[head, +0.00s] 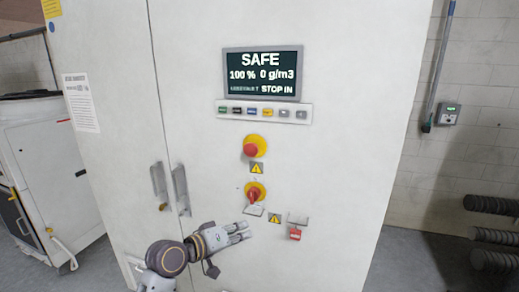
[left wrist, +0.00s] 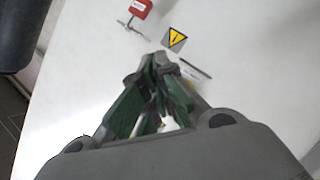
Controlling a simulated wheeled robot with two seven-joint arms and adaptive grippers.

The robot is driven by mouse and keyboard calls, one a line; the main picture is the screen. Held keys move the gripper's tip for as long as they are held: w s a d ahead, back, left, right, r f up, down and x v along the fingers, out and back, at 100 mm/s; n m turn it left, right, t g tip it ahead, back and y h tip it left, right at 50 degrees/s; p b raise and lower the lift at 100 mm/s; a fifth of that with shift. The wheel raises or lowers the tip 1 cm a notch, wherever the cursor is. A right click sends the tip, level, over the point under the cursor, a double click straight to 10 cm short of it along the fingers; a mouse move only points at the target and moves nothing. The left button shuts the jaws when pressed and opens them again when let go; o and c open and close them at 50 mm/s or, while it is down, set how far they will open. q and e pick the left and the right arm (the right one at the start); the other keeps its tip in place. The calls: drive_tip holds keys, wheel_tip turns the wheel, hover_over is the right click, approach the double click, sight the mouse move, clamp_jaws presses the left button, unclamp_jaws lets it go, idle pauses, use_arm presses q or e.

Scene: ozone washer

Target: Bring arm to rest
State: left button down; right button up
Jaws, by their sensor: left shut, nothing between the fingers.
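My left gripper (head: 240,232) is in front of the white cabinet (head: 345,150), just below the red and yellow rotary switch (head: 254,193). In the left wrist view its fingers (left wrist: 166,62) are closed together with nothing between them. The fingertips point toward the cabinet front; I cannot tell whether they touch it. My left arm comes in from the bottom of the head view. My right gripper does not show in either view.
A red emergency button (head: 250,150) sits above the switch. The screen (head: 263,74) reads SAFE and STOP IN. Door handles (head: 180,190) stick out at left. Dark ribbed rolls (head: 495,236) lie at far right.

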use_arm(q)
drive_tip(key=s+a+f+m+g+y, duration=0.1)
drive_tip(key=s+a+f+g+y, duration=0.15)
drive_tip(key=s+a+f, duration=0.4)
drive_tip(key=s+a+f+g+y, duration=0.1)
drive_tip(key=s+f+y, duration=0.25)
drive_tip(key=f, duration=0.55)
drive_tip(key=s+a+f+m+g+y, duration=0.1)
drive_tip(key=s+a+f+g+y, duration=0.1)
drive_tip(key=s+a+f, duration=0.45)
drive_tip(key=s+a+f+m+g+y, duration=0.1)
drive_tip(key=s+a+f+y, duration=0.15)
drive_tip(key=s, duration=0.65)
drive_tip(key=s+f+g, duration=0.2)
drive_tip(key=s+f, duration=0.1)
drive_tip(key=f, duration=3)
drive_tip(key=s+a+f, duration=0.2)
drive_tip(key=s+f, duration=0.8)
drive_tip(key=s, duration=0.1)
drive_tip(key=s+a+f, duration=0.2)
drive_tip(key=s+f, duration=0.7)
drive_tip(key=s, duration=0.2)
drive_tip(key=shift+s+a+f+g, duration=0.15)
drive_tip(key=shift+a+f+g, duration=0.2)
drive_tip(key=shift+g, duration=0.1)
